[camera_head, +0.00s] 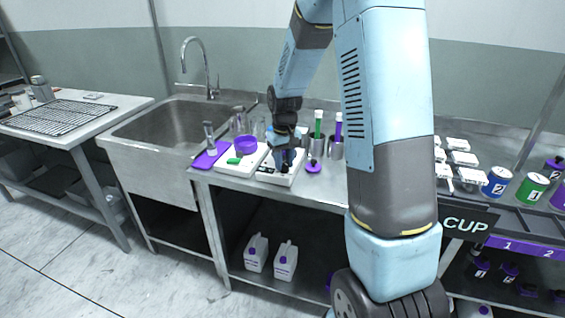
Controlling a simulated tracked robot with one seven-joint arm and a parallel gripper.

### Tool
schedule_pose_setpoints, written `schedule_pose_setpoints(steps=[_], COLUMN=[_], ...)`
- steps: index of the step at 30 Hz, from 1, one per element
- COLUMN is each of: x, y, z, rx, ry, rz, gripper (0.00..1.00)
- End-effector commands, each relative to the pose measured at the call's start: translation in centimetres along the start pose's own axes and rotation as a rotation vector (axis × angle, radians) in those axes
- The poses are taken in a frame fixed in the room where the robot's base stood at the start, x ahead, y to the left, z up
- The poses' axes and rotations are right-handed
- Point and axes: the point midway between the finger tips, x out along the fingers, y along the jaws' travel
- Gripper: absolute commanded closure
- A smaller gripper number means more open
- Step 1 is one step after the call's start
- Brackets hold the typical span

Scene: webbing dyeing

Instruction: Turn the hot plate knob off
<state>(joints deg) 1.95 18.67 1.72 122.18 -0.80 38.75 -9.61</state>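Two low white bench devices stand side by side on the metal table. The right one (267,178), with a dark area on its face, looks like the hot plate. My gripper (284,164) is lowered over it, pointing down at its front part. The gripper's dark fingers are small and blurred, so I cannot tell whether they touch the device or are open. The knob cannot be made out; it may be hidden behind the gripper. The left white device (228,165) has a purple bowl (246,145) and a small green item (234,161) at it.
A purple tray (208,158) lies left of the devices, near the sink (170,128). A purple disc (313,167) and metal beakers (317,147) with green and purple pieces stand close on the right. Paint-like cans (497,181) are farther right. White jugs (285,262) sit below.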

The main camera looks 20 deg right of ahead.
Motion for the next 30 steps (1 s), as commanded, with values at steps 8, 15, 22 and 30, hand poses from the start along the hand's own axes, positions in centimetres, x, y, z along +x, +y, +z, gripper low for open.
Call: schedule_pose_setpoints(steps=[8, 15, 22, 30], x=[0.1, -0.1, -2.9, -8.2], y=[0.0, 0.1, 0.1, 0.1], z=[0.2, 0.2, 0.1, 0.0], rx=[0.001, 0.002, 0.002, 0.002], ry=[-0.005, -0.005, -0.003, -0.003], rz=[0.0, 0.0, 0.0, 0.0], gripper=[0.48, 0.48, 0.48, 0.48])
